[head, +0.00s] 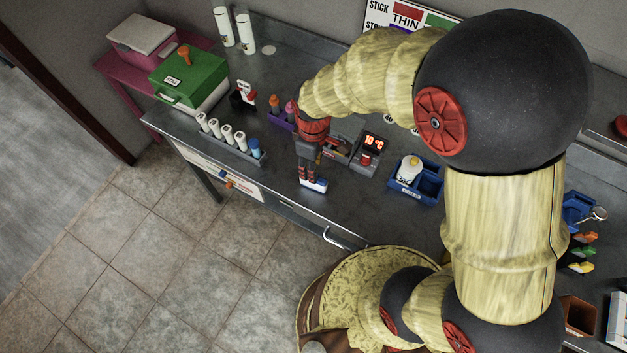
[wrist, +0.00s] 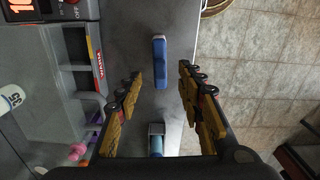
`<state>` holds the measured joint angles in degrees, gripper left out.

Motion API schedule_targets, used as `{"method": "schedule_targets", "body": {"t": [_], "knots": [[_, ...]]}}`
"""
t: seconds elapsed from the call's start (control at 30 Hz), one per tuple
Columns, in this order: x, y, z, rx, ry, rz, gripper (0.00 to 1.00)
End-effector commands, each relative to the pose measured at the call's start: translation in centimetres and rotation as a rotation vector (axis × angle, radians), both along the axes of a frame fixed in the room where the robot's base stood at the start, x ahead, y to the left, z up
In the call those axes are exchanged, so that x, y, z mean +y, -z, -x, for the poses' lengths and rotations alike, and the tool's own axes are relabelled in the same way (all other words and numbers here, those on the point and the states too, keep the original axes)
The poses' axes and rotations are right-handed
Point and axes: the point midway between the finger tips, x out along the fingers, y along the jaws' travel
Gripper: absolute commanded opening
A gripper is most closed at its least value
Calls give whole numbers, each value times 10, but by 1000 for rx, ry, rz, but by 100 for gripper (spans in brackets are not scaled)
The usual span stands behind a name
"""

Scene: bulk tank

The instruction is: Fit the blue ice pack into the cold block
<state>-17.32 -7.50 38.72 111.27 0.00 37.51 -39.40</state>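The blue ice pack (head: 314,185) lies on the metal bench near its front edge, below my gripper. In the wrist view the ice pack (wrist: 160,62) shows as a slim blue bar with a pale end, lying between the lines of the two fingers and apart from both. My gripper (head: 311,173) points down over it; in the wrist view my gripper (wrist: 160,78) is open and empty. What looks like the cold block (head: 337,150), a grey box with compartments, stands just behind; it also shows at the left of the wrist view (wrist: 82,60). Its slots are partly hidden.
A red-lit display unit (head: 370,150) reading 10 °C stands beside the block. A rack (head: 257,158) of tubes is left of my gripper. A blue tray (head: 425,184) holding a white bottle is right. A green box (head: 190,76) stands far left. The bench's front edge is close.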

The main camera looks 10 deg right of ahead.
Motion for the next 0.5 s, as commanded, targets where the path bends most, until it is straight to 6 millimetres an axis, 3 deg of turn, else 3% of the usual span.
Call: {"method": "schedule_targets", "body": {"t": [0.3, 0.5], "knots": [[-1, 43, 1, 3, 1, 1, 38], [-1, 46, 0, -1, 1, 0, 38]]}}
